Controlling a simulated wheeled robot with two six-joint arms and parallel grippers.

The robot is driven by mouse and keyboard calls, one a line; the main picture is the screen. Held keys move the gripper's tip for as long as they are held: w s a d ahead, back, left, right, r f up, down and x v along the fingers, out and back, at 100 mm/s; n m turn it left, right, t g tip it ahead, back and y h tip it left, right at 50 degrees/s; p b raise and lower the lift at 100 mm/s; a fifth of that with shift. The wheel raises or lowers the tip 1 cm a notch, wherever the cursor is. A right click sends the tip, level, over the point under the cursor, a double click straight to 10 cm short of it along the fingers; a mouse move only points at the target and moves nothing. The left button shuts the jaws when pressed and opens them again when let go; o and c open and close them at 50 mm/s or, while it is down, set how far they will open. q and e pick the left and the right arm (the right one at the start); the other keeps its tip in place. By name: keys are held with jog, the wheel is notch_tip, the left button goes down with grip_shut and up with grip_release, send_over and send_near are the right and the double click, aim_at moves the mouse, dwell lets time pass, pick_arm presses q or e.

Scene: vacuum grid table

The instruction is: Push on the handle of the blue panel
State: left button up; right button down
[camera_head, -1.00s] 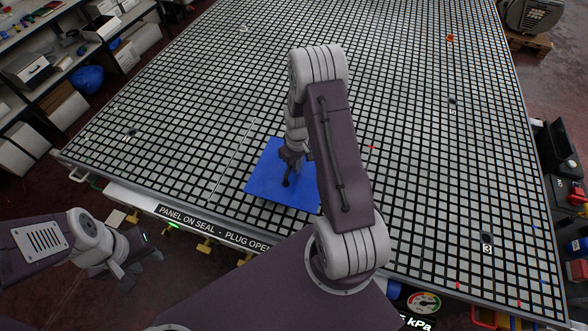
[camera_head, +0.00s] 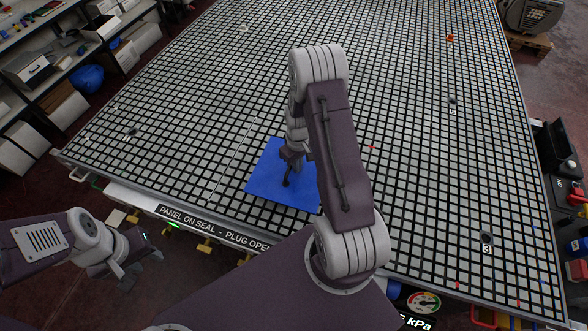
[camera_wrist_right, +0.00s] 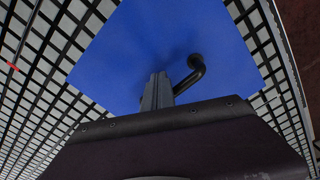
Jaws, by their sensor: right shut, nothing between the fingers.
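The blue panel (camera_head: 265,188) lies flat on the grid table near its front edge, partly hidden by my right arm. It also shows in the right wrist view (camera_wrist_right: 130,50). Its black bent handle (camera_wrist_right: 190,75) stands on the panel; in the head view the handle (camera_head: 287,179) is partly covered. My right gripper (camera_wrist_right: 158,78) points down at the panel, shut and empty, with its fingers just beside the handle. I cannot tell whether they touch it. My left gripper (camera_head: 139,268) is open and empty, off the table at the front left.
The grid table (camera_head: 420,130) is mostly clear around the panel. A thin pale strip (camera_head: 232,160) lies left of the panel. Shelves with boxes (camera_head: 40,70) stand at the left. A pressure gauge (camera_head: 424,302) sits at the front edge.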

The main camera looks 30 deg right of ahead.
jog(key=shift+s+d, duration=0.5)
jog(key=shift+s, duration=0.1)
jog(key=shift+s+d, duration=0.5)
jog(key=shift+s, duration=0.15)
notch_tip(320, 180, up, 8)
jog(key=p, duration=0.7)
